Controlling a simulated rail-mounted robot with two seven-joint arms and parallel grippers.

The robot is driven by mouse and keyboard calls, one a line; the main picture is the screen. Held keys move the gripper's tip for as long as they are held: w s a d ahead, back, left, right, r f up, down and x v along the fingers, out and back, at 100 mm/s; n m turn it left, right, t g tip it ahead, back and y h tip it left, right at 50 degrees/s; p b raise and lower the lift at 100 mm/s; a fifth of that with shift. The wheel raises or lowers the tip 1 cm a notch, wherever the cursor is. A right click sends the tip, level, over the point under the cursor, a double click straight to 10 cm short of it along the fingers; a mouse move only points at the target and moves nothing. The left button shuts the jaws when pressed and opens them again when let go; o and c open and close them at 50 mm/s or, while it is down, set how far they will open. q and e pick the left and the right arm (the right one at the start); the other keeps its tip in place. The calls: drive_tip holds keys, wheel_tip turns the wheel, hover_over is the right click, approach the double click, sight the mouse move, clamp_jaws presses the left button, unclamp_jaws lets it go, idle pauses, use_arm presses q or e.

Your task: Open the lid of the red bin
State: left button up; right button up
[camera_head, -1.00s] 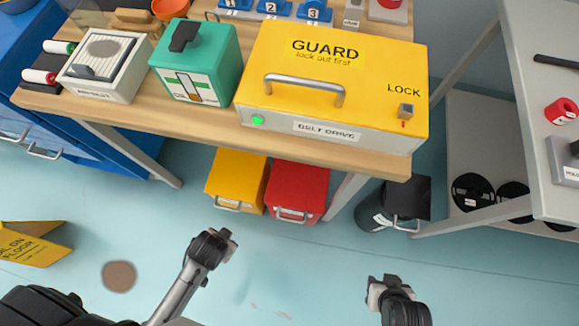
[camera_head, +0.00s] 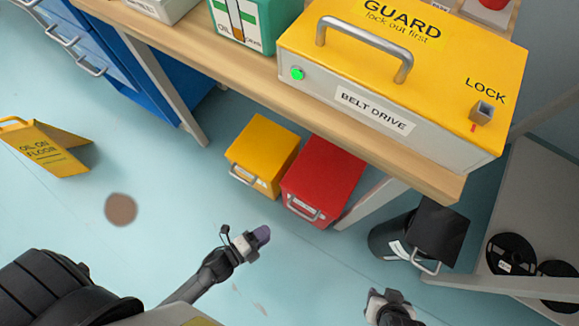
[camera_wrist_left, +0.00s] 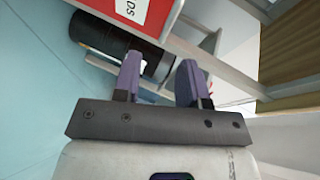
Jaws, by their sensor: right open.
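The red bin (camera_head: 323,175) stands on the floor under the front edge of the wooden bench, its lid shut. A silver handle (camera_head: 303,208) is on its front. In the left wrist view, part of the red bin (camera_wrist_left: 172,12) with a white label shows at the top. My left gripper (camera_head: 262,236) is in front of the red bin, below and left of the handle in the head view, apart from it. In the left wrist view its two purple fingers (camera_wrist_left: 158,82) are apart with nothing between them. My right gripper (camera_head: 385,298) is open at the bottom.
A yellow bin (camera_head: 262,155) stands left of the red bin, and a black bin (camera_head: 415,236) to its right, beyond a bench leg. The yellow guard box (camera_head: 400,70) sits on the bench above. A yellow floor sign (camera_head: 48,150) and a brown spot (camera_head: 121,209) are on the floor at left.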

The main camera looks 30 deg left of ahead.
sight(300, 212)
use_arm(q)
drive_tip(key=shift+w+d+f+m+h+b, duration=0.15)
drive_tip(key=shift+w+d+f+m+b, duration=0.15)
drive_tip(key=shift+w+d+b, duration=1.25)
drive_tip(key=shift+w+d+f+m+h+b, duration=0.15)
drive_tip(key=shift+w+d+m+b, duration=0.45)
drive_tip(key=shift+w, duration=1.8)
drive_tip(key=shift+w+d+f+m+h+b, duration=0.1)
drive_tip(key=shift+w+d+f+b, duration=0.15)
drive_tip(key=shift+w+d+b, duration=0.95)
drive_tip(key=shift+w+d+p, duration=0.2)
drive_tip(key=shift+w+p, duration=0.3)
drive_tip(key=shift+w, duration=0.3)
clamp_jaws()
